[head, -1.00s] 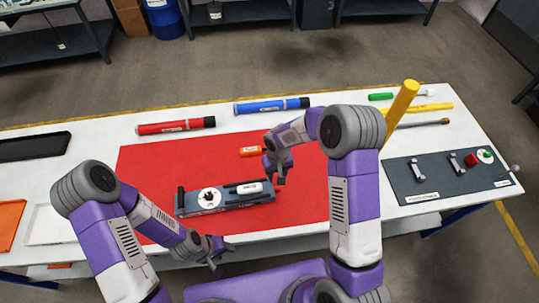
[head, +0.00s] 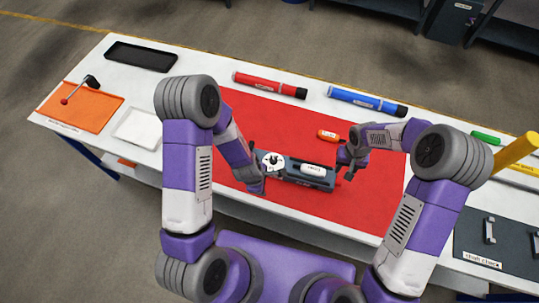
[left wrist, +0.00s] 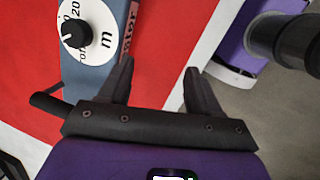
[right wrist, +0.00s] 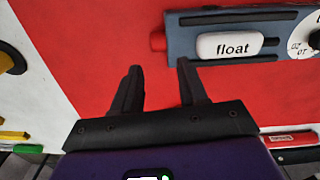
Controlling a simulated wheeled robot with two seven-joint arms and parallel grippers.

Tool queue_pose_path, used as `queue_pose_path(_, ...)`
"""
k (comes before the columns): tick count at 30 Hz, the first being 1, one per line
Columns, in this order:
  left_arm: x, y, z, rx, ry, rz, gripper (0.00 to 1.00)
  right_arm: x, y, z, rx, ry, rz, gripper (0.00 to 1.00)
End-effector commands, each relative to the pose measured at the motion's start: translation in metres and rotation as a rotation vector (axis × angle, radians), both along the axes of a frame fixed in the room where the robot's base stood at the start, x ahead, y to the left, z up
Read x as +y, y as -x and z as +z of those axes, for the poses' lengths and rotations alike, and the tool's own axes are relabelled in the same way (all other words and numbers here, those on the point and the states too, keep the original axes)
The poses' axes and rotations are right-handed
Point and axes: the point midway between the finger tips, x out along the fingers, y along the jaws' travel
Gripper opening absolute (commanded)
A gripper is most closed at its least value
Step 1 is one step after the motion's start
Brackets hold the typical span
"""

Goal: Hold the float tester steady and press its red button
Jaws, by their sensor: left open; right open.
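The float tester (head: 305,171) is a long blue-grey box lying on the red mat. It has a white dial (head: 273,162) at its left end, a "float" label (right wrist: 229,46) and a red button (right wrist: 157,40) on its right end. My left gripper (head: 259,186) is open beside the dial end; in the left wrist view the tester lies just left of its fingers (left wrist: 159,68). My right gripper (head: 345,160) is open near the button end; in the right wrist view the button is just beyond its fingertips (right wrist: 160,68). Neither holds anything.
Red (head: 270,85) and blue (head: 367,101) tubes lie at the back. A dark board (head: 480,262) is at right.

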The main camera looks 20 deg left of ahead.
Motion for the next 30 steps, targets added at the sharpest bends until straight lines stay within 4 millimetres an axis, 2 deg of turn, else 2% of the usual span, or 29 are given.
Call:
queue_pose_path(3, 0.001, -0.02, 0.015, -0.007, 0.042, 0.276, 0.63, 0.0, 0.0, 0.0, 0.0, 0.0, 0.0, 0.43)
queue_pose_path(9, -0.001, -0.049, 0.041, -0.015, 0.152, 0.727, 0.63, 0.0, 0.0, 0.0, 0.0, 0.0, 0.0, 0.43)
queue_pose_path(15, -0.004, -0.068, 0.061, -0.014, 0.26, 1.05, 0.63, 0.0, 0.0, 0.0, 0.0, 0.0, 0.0, 0.43)
queue_pose_path(22, -0.005, -0.077, 0.066, -0.01, 0.313, 1.193, 0.63, 0.0, 0.0, 0.0, 0.0, 0.0, 0.0, 0.43)
queue_pose_path(30, -0.007, -0.089, 0.033, -0.007, 0.312, 1.198, 0.63, 0.0, 0.0, 0.0, 0.0, 0.0, 0.0, 0.43)
